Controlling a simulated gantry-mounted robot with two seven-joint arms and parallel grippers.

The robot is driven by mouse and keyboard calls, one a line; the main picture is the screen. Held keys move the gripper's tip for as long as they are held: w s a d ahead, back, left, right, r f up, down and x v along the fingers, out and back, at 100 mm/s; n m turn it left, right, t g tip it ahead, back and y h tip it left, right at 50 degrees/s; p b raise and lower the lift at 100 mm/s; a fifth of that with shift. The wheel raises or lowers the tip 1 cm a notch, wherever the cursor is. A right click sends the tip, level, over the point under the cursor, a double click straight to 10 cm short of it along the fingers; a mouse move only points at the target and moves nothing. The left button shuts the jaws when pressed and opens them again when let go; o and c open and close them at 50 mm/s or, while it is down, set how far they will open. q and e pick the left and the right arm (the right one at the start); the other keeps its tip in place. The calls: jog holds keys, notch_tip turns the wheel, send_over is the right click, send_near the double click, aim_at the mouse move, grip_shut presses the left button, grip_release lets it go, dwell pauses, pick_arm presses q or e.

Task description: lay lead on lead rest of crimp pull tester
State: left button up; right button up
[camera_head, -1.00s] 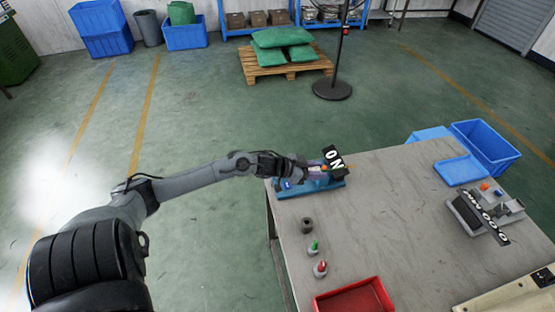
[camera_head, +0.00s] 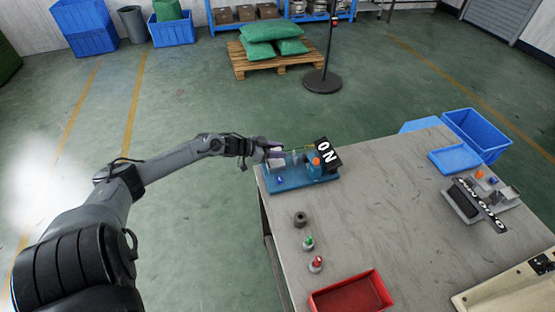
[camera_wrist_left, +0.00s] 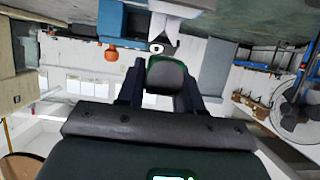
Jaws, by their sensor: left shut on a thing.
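The crimp pull tester is a blue-based device (camera_head: 290,182) at the table's far left corner. It has an orange knob (camera_head: 315,163) and a black display reading "0 N" (camera_head: 327,155). My left gripper (camera_head: 273,152) is at the tester's left end, slightly above the base. A thin yellow-green lead (camera_head: 298,148) seems to run from it toward the display. In the left wrist view, the fingers (camera_wrist_left: 160,85) are shut around a grey and green piece (camera_wrist_left: 165,75). Whether the lead touches the rest cannot be told. My right gripper is not in view.
A dark ring (camera_head: 300,219), a green-topped part (camera_head: 308,243) and a red-topped part (camera_head: 316,264) stand on the table near a red tray (camera_head: 350,297). A grey device with a display (camera_head: 480,200) and a blue tray (camera_head: 455,159) are at right. The table middle is clear.

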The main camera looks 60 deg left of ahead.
aim_at(277, 162)
pick_arm(q)
jog(key=shift+f+b, duration=0.7)
jog(key=shift+f, duration=1.3)
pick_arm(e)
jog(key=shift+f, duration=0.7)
pick_arm(q)
jog(key=shift+f, duration=0.15)
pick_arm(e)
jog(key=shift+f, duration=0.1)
pick_arm(q)
jog(key=o, duration=1)
jog(key=shift+o, duration=0.2)
jog(key=shift+r, duration=0.2)
jog(key=shift+s+a+r+p, duration=0.15)
jog(key=shift+s+r+p, duration=0.05)
jog(key=shift+s+p, duration=0.2)
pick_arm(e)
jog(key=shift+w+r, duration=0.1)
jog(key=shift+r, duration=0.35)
pick_arm(q)
jog(key=p+v, duration=0.4)
jog(key=v, duration=0.7)
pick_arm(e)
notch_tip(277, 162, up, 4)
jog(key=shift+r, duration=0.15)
